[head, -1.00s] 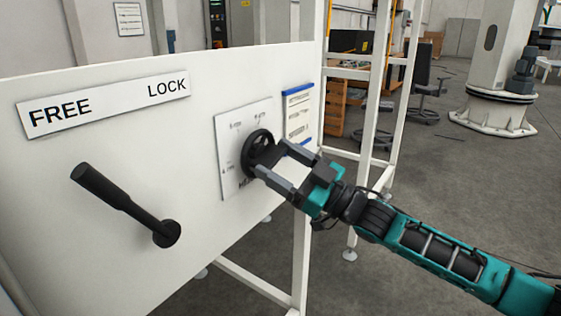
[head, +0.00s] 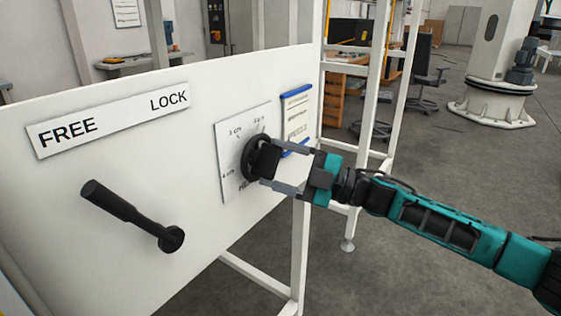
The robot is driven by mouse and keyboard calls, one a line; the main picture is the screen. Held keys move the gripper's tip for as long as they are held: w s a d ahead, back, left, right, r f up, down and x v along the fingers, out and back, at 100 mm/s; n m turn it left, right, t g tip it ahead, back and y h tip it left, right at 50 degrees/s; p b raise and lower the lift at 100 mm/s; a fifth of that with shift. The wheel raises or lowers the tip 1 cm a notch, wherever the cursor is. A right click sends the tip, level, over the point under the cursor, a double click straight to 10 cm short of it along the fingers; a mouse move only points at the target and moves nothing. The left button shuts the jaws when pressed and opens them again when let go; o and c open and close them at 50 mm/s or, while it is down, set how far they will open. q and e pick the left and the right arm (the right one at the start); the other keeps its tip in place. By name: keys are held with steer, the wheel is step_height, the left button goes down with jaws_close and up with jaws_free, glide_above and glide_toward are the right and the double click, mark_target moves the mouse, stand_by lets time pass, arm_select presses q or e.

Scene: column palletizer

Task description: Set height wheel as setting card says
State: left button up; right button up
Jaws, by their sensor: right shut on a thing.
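The black height wheel (head: 251,150) sits on a white dial plate (head: 229,138) on the white panel. Small marks around it are too small to read surely. My right gripper (head: 268,165) comes from the right and is shut on the height wheel, its fingers around the wheel's dark middle part. The gripper covers the wheel's right side and part of the plate. The setting card (head: 297,115), white with a blue edge, hangs to the right of the plate. Its lines of text are too small to read. My left gripper is not in view.
A black lever (head: 130,213) on the panel points up and left, below a FREE and LOCK sign (head: 110,120). A white frame post (head: 302,245) stands below the panel's right part. Open floor (head: 420,190) lies to the right.

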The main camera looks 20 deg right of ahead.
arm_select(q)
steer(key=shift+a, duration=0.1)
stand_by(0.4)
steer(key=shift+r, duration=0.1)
arm_select(e)
steer(key=o, duration=1)
steer(key=shift+o, duration=0.2)
steer(key=shift+d, duration=0.1)
arm_select(q)
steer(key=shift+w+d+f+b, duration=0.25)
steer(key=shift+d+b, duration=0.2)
steer(key=shift+b, duration=0.3)
arm_select(e)
steer(key=v, duration=1.2)
steer(key=shift+s+d, duration=0.25)
steer(key=shift+f, duration=0.1)
